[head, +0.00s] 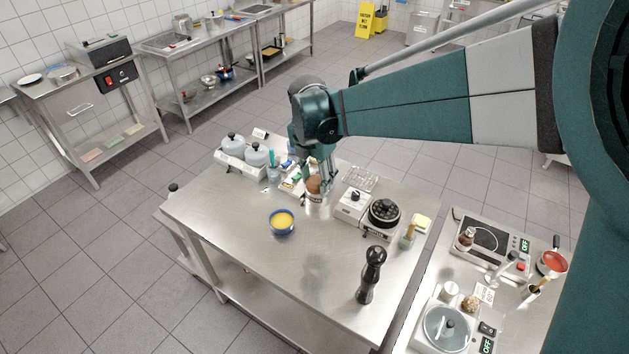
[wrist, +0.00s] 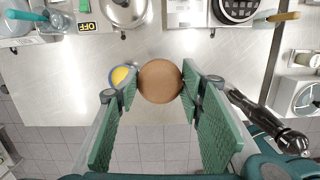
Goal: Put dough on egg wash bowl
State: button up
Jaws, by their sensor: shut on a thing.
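The dough (wrist: 160,81) is a smooth, round brown piece between the two green finger pads in the wrist view. In the head view the dough (head: 314,184) shows partly behind and below the fingers. My gripper (head: 319,180) is shut on it, over the back middle of the steel table. The egg wash bowl (head: 281,222) is blue with yellow liquid and stands on the table, to the left of and nearer than the dough. In the wrist view the bowl (wrist: 122,77) shows just left of the dough, partly hidden by the left finger.
A black pepper mill (head: 371,275) stands at the right front of the table. A hot plate (head: 383,213) is right of my gripper, and grey lidded pots (head: 256,155) stand at the back left. The table's front left is bare.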

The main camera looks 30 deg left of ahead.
jog(key=n, duration=0.2)
send_over(278, 226)
jog(key=shift+s+f, duration=0.15)
jog(key=shift+f, duration=1.35)
jog(key=shift+s+f, duration=0.15)
jog(key=shift+f, duration=1.3)
jog(key=shift+f, duration=0.15)
jog(key=shift+f+p, duration=0.35)
jog(key=shift+f, duration=2.65)
jog(key=shift+f, duration=0.15)
jog(key=shift+f, duration=1.75)
jog(key=shift+f+b, duration=0.5)
jog(key=shift+f, duration=0.05)
